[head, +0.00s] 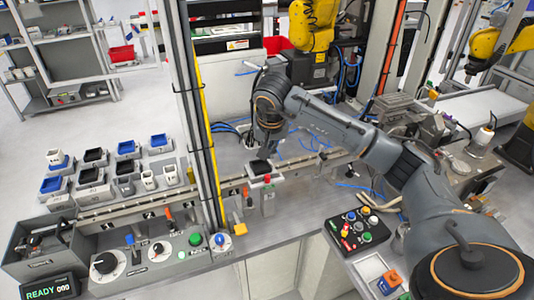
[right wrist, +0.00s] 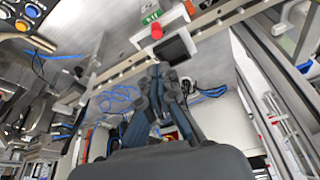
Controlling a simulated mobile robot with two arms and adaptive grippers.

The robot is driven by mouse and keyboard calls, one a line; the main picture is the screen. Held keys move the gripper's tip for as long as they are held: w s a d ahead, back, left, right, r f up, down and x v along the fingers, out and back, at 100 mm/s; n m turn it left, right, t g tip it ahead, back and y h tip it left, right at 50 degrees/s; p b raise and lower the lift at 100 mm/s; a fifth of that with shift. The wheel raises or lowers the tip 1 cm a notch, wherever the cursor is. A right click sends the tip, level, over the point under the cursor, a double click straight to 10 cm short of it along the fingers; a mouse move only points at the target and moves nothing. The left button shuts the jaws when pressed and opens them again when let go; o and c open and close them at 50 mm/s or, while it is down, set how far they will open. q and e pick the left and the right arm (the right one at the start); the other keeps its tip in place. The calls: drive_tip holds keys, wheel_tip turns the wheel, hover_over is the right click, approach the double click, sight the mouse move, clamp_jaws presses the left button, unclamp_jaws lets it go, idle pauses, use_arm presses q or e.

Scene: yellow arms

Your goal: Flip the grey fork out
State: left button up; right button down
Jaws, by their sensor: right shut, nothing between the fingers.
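My right gripper (head: 264,151) reaches down over the rail in the middle of the head view. Its fingers are shut and empty, and they also show in the right wrist view (right wrist: 160,72). The fingertips are close to a black square block (head: 260,167) on the rail; in the right wrist view this block (right wrist: 179,48) lies just beyond them. I cannot tell whether they touch. I cannot make out a grey fork with certainty; it may be hidden by the gripper or too small. My left gripper is not in view.
A red button (head: 268,179) stands at the rail just in front of the block. A control panel (head: 150,270) with knobs is at the front left, and a button box (head: 359,228) at the front right. Several blue, black and white parts in holders stand left. Blue cables lie behind the rail.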

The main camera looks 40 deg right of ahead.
drive_tip(key=p, duration=0.2)
approach(267, 167)
drive_tip(key=shift+s+a+f, duration=0.3)
drive_tip(key=shift+s+a, duration=0.1)
drive_tip(key=shift+s, duration=0.15)
drive_tip(key=shift+s+a+f, duration=0.25)
drive_tip(key=shift+s+a, duration=0.2)
drive_tip(key=shift+s, duration=0.15)
drive_tip(key=p+x, duration=0.1)
drive_tip(key=x, duration=0.2)
drive_tip(key=shift+w+d+f, duration=0.1)
drive_tip(key=shift+w+f, duration=0.05)
drive_tip(key=shift+f, duration=0.45)
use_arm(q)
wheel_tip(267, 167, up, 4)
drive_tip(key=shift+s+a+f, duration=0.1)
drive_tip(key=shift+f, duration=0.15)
use_arm(e)
drive_tip(key=shift+w, duration=0.1)
